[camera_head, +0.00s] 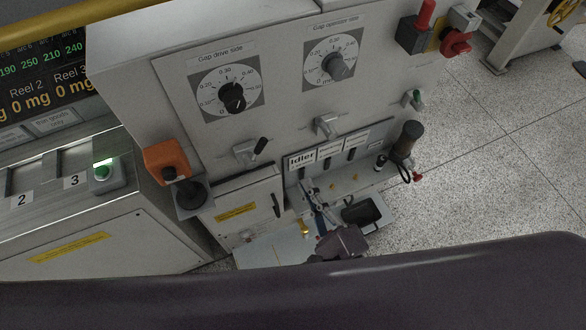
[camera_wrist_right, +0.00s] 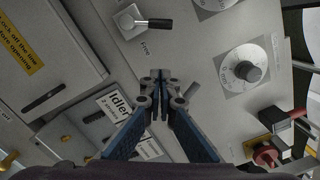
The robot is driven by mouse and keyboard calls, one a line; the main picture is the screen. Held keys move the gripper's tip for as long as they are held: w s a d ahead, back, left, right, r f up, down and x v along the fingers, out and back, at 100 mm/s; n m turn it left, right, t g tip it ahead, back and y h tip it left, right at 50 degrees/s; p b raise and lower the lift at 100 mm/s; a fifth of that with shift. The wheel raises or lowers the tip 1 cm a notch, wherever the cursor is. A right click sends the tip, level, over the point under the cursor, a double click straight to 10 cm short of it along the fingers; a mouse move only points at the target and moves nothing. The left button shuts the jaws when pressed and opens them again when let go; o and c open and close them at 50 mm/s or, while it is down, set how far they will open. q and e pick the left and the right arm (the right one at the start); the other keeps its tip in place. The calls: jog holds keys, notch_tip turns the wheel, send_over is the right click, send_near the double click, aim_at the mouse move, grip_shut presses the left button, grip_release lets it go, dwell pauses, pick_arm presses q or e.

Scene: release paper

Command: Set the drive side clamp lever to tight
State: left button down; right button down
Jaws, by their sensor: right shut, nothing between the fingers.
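The drive side clamp lever (camera_head: 245,151) is a grey block with a black handle, on the sloped grey panel under the "Gap drive side" dial (camera_head: 232,90). Its handle points up and right. In the right wrist view the lever (camera_wrist_right: 132,22) is near the top, with the word "Free" beside it. My right gripper (camera_head: 309,189) is below and right of the lever, apart from it. In the wrist view its fingers (camera_wrist_right: 159,76) are together and empty. A similar lever (camera_head: 327,124) under the operator side dial is partly hidden by the fingers there. My left gripper is out of view.
An orange box (camera_head: 166,160) with a black knob stands at the panel's left edge. An "Idler" sign (camera_head: 301,160) and small slotted plates sit below the levers. Red-handled switches (camera_head: 456,42) stand at the top right.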

aim_at(256, 151)
jog(key=w+a+r+p, duration=0.2)
jog(key=w+a+p, duration=0.1)
jog(key=w+a, duration=0.3)
jog(key=shift+x, duration=1.25)
